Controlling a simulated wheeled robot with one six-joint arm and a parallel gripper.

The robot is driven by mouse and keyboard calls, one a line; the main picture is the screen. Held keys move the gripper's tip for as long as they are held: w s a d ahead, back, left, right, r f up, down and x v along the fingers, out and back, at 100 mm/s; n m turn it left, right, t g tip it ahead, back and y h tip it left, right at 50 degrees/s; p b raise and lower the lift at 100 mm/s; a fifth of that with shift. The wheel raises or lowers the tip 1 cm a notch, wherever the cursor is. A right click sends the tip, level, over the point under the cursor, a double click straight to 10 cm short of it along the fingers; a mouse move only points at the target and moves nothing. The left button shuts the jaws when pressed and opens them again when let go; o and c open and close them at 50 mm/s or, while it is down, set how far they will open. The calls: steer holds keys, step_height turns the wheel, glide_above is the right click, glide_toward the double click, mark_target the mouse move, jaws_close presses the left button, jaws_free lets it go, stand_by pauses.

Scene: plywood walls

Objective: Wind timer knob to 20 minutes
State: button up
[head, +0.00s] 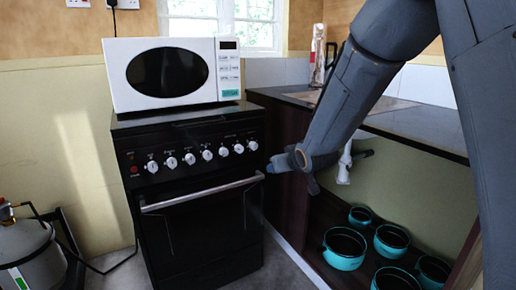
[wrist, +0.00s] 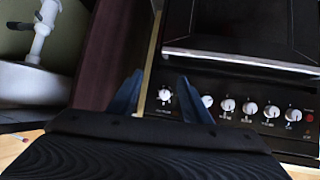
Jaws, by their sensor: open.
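The black cooker (head: 190,225) has a front panel with a row of several white knobs. The rightmost knob (head: 252,145) in the head view, the one nearest the cupboard, appears at the row's left end in the wrist view (wrist: 164,95). Its printed marks are too small to read, so I cannot tell its setting or confirm that it is the timer. My gripper (wrist: 161,76) is open and empty, and this knob shows between its two blue fingers. In the head view my gripper (head: 280,165) is just right of the panel. One finger hides part of the knob row.
A white microwave (head: 165,75) stands on the cooker. The oven handle (head: 200,195) runs below the knobs. To the right are a dark worktop (head: 425,130), a white pipe (head: 344,165) and several teal pots (head: 344,250) on a low shelf. A gas cylinder (head: 25,255) stands left.

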mark_target(255, 147)
steer(key=shift+w+a+f+n+t+y, duration=0.25)
steer(key=shift+w+a+t+y, duration=0.75)
steer(key=shift+w, duration=1.7)
steer(key=shift+w+a+f+n+t+y, duration=0.1)
steer(key=shift+w+a+n+t+y, duration=0.35)
steer(key=shift+w+a+y, duration=1.25)
steer(key=shift+w+a+f+n+t+y, duration=0.1)
steer(key=shift+w+a+n+t+y, duration=0.45)
steer(key=shift+w+a, duration=2.2)
steer(key=shift+w+d, duration=0.9)
steer(key=shift+d, duration=0.05)
steer(key=c, duration=1)
steer(key=shift+c, duration=0.2)
steer(key=o, duration=1)
steer(key=shift+o, duration=0.2)
